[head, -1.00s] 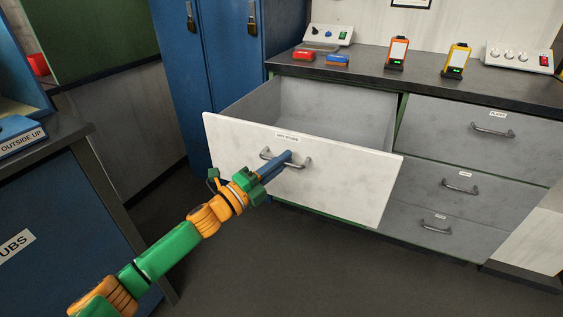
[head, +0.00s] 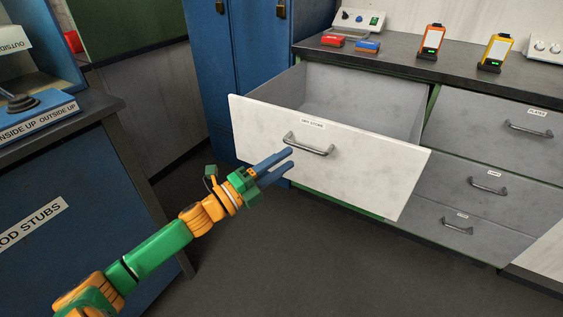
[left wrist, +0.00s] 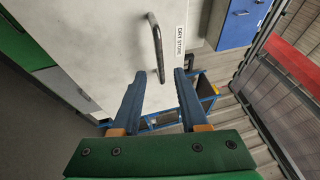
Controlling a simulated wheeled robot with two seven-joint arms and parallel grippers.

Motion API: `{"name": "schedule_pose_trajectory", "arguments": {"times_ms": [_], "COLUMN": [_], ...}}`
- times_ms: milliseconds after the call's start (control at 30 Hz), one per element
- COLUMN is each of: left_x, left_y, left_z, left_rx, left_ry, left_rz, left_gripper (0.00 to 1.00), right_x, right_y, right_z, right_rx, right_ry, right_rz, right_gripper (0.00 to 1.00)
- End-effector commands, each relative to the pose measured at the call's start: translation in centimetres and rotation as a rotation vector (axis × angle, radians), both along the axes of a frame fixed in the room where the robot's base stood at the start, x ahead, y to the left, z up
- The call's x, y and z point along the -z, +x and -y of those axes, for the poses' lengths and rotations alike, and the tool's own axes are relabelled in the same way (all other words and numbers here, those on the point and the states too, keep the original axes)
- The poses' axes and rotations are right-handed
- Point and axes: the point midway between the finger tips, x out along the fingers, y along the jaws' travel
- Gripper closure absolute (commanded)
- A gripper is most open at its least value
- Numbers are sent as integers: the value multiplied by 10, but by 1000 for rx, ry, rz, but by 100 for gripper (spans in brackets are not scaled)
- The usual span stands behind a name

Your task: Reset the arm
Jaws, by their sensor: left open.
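My left gripper (head: 284,165) is open and empty, its two blue fingers apart in front of the white drawer front (head: 330,160). The drawer stands pulled out of the counter, and its grey inside is visible. The drawer's metal handle (head: 308,145) is just above and right of my fingertips in the head view. In the left wrist view, the handle (left wrist: 156,48) lies ahead of the open fingers (left wrist: 156,88), clear of them, beside a "DRY STORE" label. My right gripper is in neither view.
Three closed grey drawers (head: 485,165) are at the right. The dark counter top (head: 390,62) holds red and blue items (head: 333,40), two handheld devices (head: 431,40) and control boxes. A blue cabinet (head: 70,215) stands at the left. The floor (head: 310,260) in front is clear.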

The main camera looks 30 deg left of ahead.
Motion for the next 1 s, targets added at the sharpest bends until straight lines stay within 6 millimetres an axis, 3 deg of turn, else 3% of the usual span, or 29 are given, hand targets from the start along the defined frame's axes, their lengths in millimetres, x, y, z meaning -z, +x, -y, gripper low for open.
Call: {"name": "schedule_pose_trajectory", "arguments": {"times_ms": [467, 567, 667, 767, 800, 867, 900, 1000], "left_x": [1, 14, 75, 176, 216, 274, 310, 383], "left_y": [-5, -2, 2, -15, -29, -58, -81, -145], "left_z": [-2, -9, -37, -67, -74, -78, -78, -67], "left_rx": [0, -27, -142, -322, -395, -504, -575, -745], "left_ry": [1, -30, -164, -369, -447, -557, -626, -765], "left_rz": [0, -40, -215, -481, -584, -734, -830, -1043], "left_gripper": [57, 57, 57, 57, 57, 57, 57, 57], "right_x": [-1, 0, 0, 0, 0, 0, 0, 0], "right_y": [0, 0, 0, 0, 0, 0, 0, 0], "right_z": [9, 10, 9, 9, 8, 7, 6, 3], "right_rx": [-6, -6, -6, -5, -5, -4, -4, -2], "right_ry": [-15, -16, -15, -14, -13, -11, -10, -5], "right_rz": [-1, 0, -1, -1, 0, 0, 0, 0], "right_gripper": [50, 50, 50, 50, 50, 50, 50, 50]}}
